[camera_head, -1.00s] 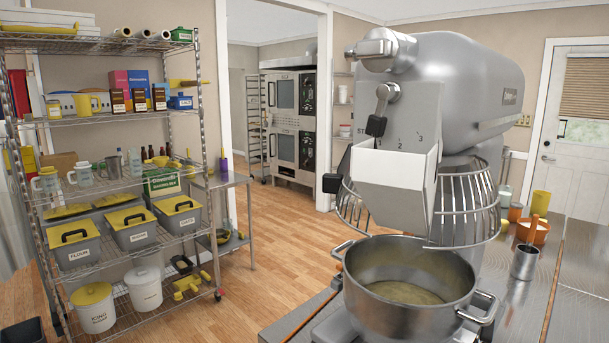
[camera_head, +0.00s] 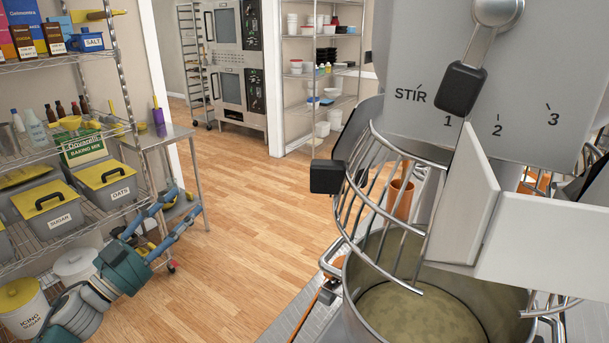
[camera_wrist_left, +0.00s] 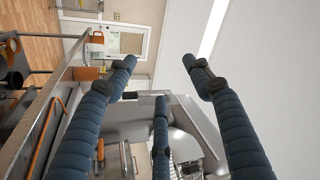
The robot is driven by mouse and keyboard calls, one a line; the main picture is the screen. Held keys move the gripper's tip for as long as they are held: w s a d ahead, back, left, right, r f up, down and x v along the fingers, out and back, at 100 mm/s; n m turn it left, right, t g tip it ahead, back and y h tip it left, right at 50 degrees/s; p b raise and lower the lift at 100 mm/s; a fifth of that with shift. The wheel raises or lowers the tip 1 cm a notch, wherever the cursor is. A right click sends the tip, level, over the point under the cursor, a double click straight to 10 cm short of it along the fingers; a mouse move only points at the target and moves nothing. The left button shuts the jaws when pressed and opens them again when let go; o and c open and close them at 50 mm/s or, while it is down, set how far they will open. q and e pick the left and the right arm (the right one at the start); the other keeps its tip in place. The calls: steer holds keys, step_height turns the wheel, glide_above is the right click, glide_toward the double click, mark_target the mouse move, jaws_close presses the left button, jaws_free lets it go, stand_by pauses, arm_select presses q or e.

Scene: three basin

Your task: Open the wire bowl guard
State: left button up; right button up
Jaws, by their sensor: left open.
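The wire bowl guard (camera_head: 372,190) curves around the top of the mixer bowl (camera_head: 352,308) in the head view, partly hidden by the white chute (camera_head: 465,200). A black block-shaped handle (camera_head: 328,177) shows at the guard's left side. The bowl holds a pale mixture. My left gripper (camera_head: 186,208) is open and empty, left of the guard and apart from it, over the floor beside the shelf. The left wrist view shows its spread blue fingers (camera_wrist_left: 162,78) with nothing between them. My right gripper is not in view.
The grey mixer head (camera_head: 405,85) with its black-knobbed speed lever (camera_head: 462,88) rises above the bowl. A wire shelf with grey bins (camera_head: 50,225) stands at left, close to my left arm. The wooden floor (camera_head: 270,190) between shelf and mixer is clear.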

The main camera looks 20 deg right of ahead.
arm_select(q)
steer(key=s+d+r+m+g+h, duration=0.2)
steer(key=s+d+r+m+g, duration=0.1)
steer(key=s+r+m+g, duration=0.3)
steer(key=s+d+r+m+g+h, duration=0.2)
steer(key=s+d+r+m+g, duration=0.25)
steer(key=r, duration=0.45)
steer(key=s+d+r+m+g+y, duration=0.25)
steer(key=s+m+g, duration=0.35)
steer(key=s, duration=0.7)
steer(key=d+t+p, duration=0.1)
steer(key=d+p, duration=0.3)
steer(key=d, duration=0.5)
steer(key=shift+s+d+m+y, duration=0.35)
steer(key=shift+s+d+m, duration=0.05)
steer(key=shift+m, duration=0.05)
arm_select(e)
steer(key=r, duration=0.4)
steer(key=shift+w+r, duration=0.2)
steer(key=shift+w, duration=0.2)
arm_select(q)
jaws_close()
